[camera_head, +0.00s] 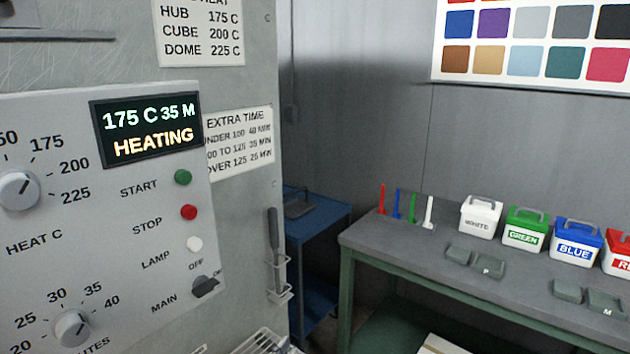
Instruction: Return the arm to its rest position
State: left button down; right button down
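Neither of my arms nor either gripper can be made out in the head view. The oven control panel (110,240) fills the left side. Its display (148,128) reads 175 C, 35 M and HEATING. The heat knob (19,190) is at the left edge and the minutes knob (72,328) is low on the panel. The green start button (183,177), red stop button (189,212), white lamp button (194,243) and main switch (205,286) run down its right side.
A grey-topped bench (400,245) on the right holds white (481,217), green (524,230) and blue (576,242) tubs, a partly cut-off red one and several small colored tools. A blue cart (320,225) stands behind the oven's edge. A dark-handled tool (273,235) hangs beside the panel.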

pick_arm(q)
jog(key=s+a+f+g+y, duration=0.2)
jog(key=s+a+f, duration=0.2)
jog(key=s+f, duration=0.3)
jog(key=s+a+f+g+y, duration=0.2)
jog(key=s+a+f, duration=0.2)
jog(key=f, duration=0.5)
jog(key=s+a+f+g, duration=0.1)
jog(key=s+a+f, duration=0.1)
jog(key=s, duration=0.4)
jog(key=s+a+f+g+y+p, duration=0.1)
jog(key=s+a+f, duration=0.1)
jog(key=s+f, duration=0.3)
jog(key=s+a+f+n+g+y, duration=0.1)
jog(key=s+f, duration=0.3)
jog(key=s, duration=0.5)
jog(key=shift+a+g, duration=0.6)
jog(key=shift+a, duration=0.05)
